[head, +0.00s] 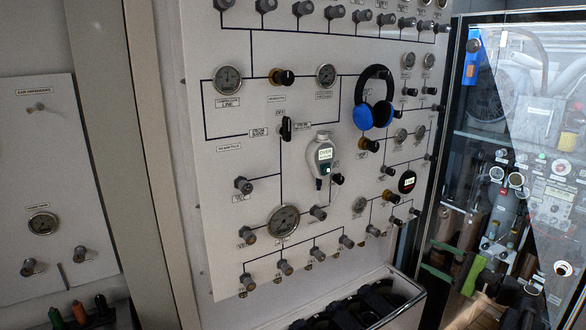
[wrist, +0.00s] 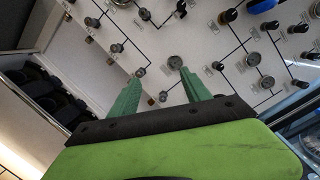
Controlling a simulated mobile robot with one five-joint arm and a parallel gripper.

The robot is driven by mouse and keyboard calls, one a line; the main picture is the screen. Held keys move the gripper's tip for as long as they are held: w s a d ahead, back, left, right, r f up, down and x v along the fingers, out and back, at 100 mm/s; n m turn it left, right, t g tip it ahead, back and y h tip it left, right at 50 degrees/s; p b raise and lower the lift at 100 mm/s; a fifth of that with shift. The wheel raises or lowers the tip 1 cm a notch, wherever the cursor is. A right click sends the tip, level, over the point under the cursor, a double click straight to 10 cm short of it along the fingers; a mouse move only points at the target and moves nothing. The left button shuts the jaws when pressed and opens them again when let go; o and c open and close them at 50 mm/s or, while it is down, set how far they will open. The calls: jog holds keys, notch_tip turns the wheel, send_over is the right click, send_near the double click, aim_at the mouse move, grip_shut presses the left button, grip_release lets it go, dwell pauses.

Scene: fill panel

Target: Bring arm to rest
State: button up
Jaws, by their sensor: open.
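My gripper (wrist: 159,76) shows in the wrist view with its two green fingers spread apart and nothing between them. Its green body fills the bottom of that view. The white panel (wrist: 215,45) with knobs and gauges lies beyond the fingertips; I cannot tell the exact gap. In the head view the same panel (head: 235,200) stands upright in the middle, and my gripper does not show there.
Blue headphones (head: 374,98) and a grey handheld meter (head: 321,170) hang on the panel. A bin with dark compartments (head: 415,290) sits below it. A glass-fronted cabinet (head: 520,150) stands at right, a smaller gauge panel (head: 50,150) at left.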

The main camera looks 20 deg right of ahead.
jog(key=w+a+f+n+g+y, duration=0.2)
jog(key=w+a, duration=0.2)
jog(key=a, duration=0.5)
jog(key=w+a+f+n+g+y, duration=0.1)
jog(key=w+a+n+g+y, duration=0.1)
jog(key=w+a, duration=0.5)
jog(key=a+f+n+g, duration=0.2)
jog(key=a+f+g, duration=0.15)
jog(key=a, duration=0.75)
jog(key=a+f+n+g, duration=0.3)
jog(key=a+f, duration=0.1)
jog(key=a, duration=0.7)
jog(key=s+a+f+n+g+h, duration=0.6)
jog(key=a+f, duration=0.4)
jog(key=a, duration=0.4)
jog(key=s+d+f+n+h, duration=0.3)
jog(key=s+d+n+h, duration=0.1)
jog(key=d, duration=0.6)
jog(key=shift+f+h, duration=0.2)
jog(key=shift+h, duration=0.6)
jog(key=shift+s, duration=0.1)
jog(key=shift+c, duration=0.4)
